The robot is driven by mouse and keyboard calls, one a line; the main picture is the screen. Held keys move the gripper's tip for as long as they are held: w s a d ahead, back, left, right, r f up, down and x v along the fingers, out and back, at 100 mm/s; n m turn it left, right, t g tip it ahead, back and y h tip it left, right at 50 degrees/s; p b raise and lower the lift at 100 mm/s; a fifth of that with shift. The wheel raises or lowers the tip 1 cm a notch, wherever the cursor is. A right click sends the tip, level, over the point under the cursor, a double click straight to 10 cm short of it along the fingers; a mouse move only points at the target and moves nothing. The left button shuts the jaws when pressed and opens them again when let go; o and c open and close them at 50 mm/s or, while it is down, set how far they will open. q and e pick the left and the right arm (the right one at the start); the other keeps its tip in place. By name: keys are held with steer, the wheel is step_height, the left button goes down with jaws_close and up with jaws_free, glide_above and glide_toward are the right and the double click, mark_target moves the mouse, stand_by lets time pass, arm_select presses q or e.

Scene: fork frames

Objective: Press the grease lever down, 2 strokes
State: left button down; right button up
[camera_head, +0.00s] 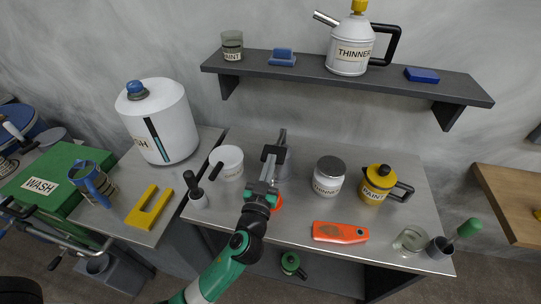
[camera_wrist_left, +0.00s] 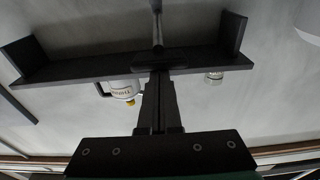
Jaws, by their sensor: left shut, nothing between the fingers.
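A grey grease dispenser (camera_head: 284,168) stands at the back of the metal bench, mostly hidden behind my left gripper. Its dark upright lever (camera_head: 283,136) appears to rise just beyond the fingers. My left gripper (camera_head: 273,152) is shut and empty, over the dispenser from the front. In the left wrist view the shut fingers (camera_wrist_left: 158,75) point up the picture, and a grey rod (camera_wrist_left: 157,28), seemingly the lever, shows just past their tips. I cannot tell whether the fingers touch it. A red-orange part (camera_head: 278,203) peeks out beside my wrist. My right gripper is not in view.
A white pot (camera_head: 228,163) stands left, a thinner can (camera_head: 328,177) and yellow paint can (camera_head: 377,186) right. An orange tool (camera_head: 340,232) lies in front. The wall shelf (camera_head: 300,71) spans above; it also shows in the left wrist view (camera_wrist_left: 80,66).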

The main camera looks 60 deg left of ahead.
arm_select(q)
steer(key=r+b+v, duration=0.1)
steer(key=r+v, duration=0.1)
steer(key=v, duration=0.8)
steer(key=shift+s+d+r, duration=0.2)
steer(key=shift+d, duration=0.05)
step_height(320, 180, up, 10)
steer(key=w+a+g+h+p, duration=0.2)
steer(key=g+h+p, duration=0.1)
steer(key=p, duration=2.1)
steer(key=shift+a+p, duration=0.4)
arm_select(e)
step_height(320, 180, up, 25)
arm_select(q)
steer(key=shift+f, duration=0.1)
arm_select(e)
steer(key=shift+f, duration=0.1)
